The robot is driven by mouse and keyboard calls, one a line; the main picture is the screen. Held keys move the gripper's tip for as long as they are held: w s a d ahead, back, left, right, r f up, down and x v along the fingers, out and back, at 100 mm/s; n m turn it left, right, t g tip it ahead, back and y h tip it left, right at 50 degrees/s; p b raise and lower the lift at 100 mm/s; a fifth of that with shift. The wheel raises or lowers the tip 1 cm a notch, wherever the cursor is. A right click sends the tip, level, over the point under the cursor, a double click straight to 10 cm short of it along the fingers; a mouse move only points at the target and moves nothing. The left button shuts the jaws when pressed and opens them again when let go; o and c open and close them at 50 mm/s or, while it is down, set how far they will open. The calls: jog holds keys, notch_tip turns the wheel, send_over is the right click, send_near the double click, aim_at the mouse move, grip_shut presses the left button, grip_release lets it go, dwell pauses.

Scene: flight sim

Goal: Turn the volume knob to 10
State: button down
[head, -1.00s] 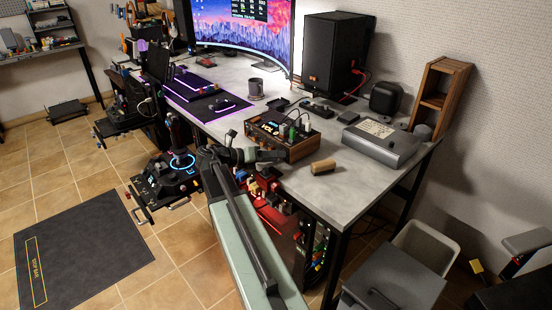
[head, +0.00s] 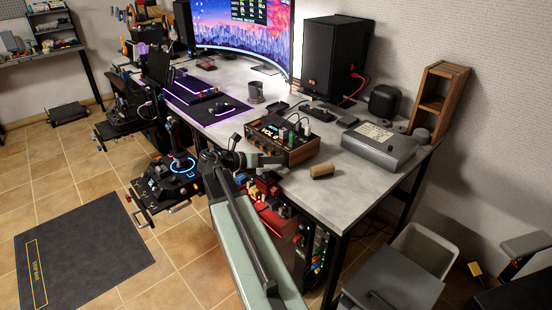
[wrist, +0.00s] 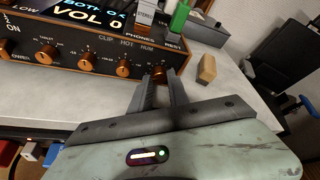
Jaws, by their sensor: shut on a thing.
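The audio box (wrist: 95,47) is black with a wood-grain case and a row of orange-brown knobs. It stands near the desk's front edge and also shows in the head view (head: 285,141). Its display (wrist: 88,14) reads "VOL 0". My gripper (wrist: 161,80) is at the box's front right and shut on the rightmost knob (wrist: 159,71), with a finger on either side of it. The fingers partly hide the knob, and I cannot read its pointer. In the head view my gripper (head: 264,159) reaches the box's front, and the knob is hidden there.
A wooden block (head: 322,171) lies on the desk right of the box; it also shows in the wrist view (wrist: 207,68). A grey device (head: 380,145) sits further right. Green and grey plugs stand up from the box's top. The grey desk (head: 350,186) is bare at its front right.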

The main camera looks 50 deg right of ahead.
jog(key=m+t, duration=0.1)
jog(key=m+t+p, duration=0.1)
jog(key=m, duration=0.1)
jog(key=shift+s+a, duration=0.15)
jog(key=shift+s, duration=0.15)
jog(key=m+t, duration=0.2)
jog(key=m, duration=0.1)
jog(key=shift+s, duration=0.1)
jog(key=shift+m+t, duration=0.3)
jog(key=shift+t, duration=0.1)
jog(key=c, duration=1.3)
grip_release()
jog(key=shift+o, duration=0.2)
